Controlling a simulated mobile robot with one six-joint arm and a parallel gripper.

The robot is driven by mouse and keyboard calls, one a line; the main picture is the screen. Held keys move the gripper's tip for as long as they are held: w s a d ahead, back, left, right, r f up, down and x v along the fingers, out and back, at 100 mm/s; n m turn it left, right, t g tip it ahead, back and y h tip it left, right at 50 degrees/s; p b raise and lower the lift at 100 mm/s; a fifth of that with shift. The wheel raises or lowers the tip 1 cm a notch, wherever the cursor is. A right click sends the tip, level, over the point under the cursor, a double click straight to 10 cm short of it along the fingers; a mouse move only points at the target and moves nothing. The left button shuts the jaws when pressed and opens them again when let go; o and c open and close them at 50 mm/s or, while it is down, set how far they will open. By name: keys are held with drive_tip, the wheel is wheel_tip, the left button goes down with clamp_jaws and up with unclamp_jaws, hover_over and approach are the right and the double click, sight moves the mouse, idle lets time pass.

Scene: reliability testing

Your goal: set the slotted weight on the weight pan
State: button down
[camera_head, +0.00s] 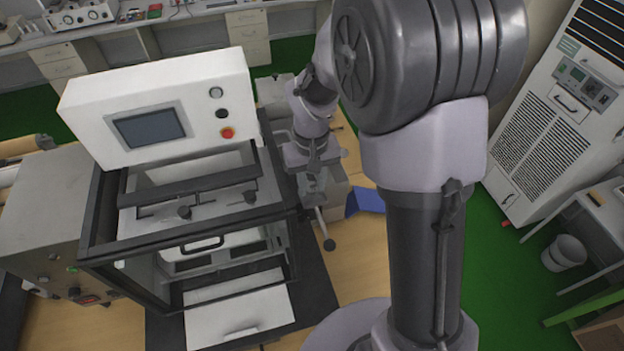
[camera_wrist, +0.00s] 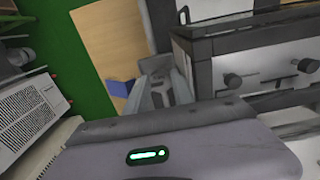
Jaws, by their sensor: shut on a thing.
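My gripper (camera_head: 316,188) points down beside the right side of the white-and-black test machine (camera_head: 193,118). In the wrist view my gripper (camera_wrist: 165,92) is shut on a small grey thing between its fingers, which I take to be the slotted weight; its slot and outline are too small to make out. I cannot pick out the weight pan in either view.
A blue flat object (camera_head: 366,201) lies on the wooden top right of my gripper; it also shows in the wrist view (camera_wrist: 124,50). The machine's dark frame stands close on the left. A white cabinet (camera_head: 560,120) and bin (camera_head: 565,253) stand on green floor at right.

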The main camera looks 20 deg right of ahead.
drive_tip(key=shift+s+d+f, duration=0.3)
drive_tip(key=shift+f, duration=0.2)
drive_tip(key=shift+w+a, duration=0.2)
drive_tip(key=c, duration=1.3)
unclamp_jaws()
drive_tip(key=shift+o, duration=1.4)
drive_tip(key=shift+s+d, duration=0.1)
drive_tip(key=shift+r, duration=0.2)
wheel_tip(320, 180, up, 17)
